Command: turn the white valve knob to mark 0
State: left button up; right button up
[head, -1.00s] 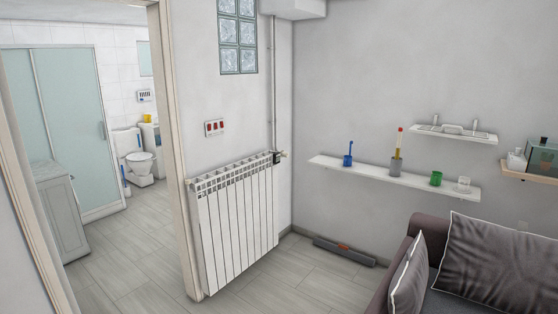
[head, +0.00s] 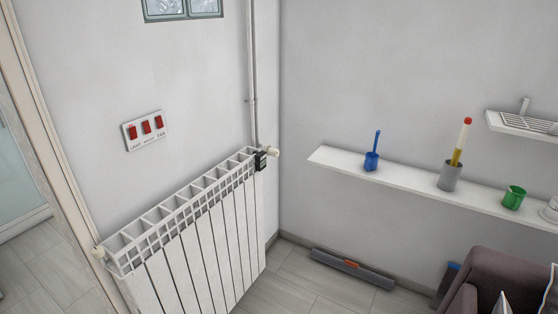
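A small white valve knob (head: 273,151) sticks out at the top right end of the white radiator (head: 205,245), close to the room corner. A small black block (head: 261,161) sits just beside it, below a vertical pipe. The marks on the knob are too small to read. Another small whitish fitting (head: 99,252) is at the radiator's top left end. Neither of my grippers is in view.
A red-switch panel (head: 144,130) is on the wall above the radiator. A white shelf (head: 415,192) right of the corner holds a blue brush holder (head: 371,161), a grey cup (head: 450,177) and a green mug (head: 514,197). A grey bar (head: 350,267) lies on the floor; a sofa (head: 490,282) is lower right.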

aim_at(271, 152)
jog(key=i+l, duration=0.1)
jog(key=i, duration=0.45)
jog(key=i+l+u, duration=0.15)
jog(key=i+l, duration=0.45)
jog(key=i, duration=0.25)
jog(key=i+l+u, duration=0.1)
jog(key=i+l, duration=0.6)
jog(key=i, duration=0.65)
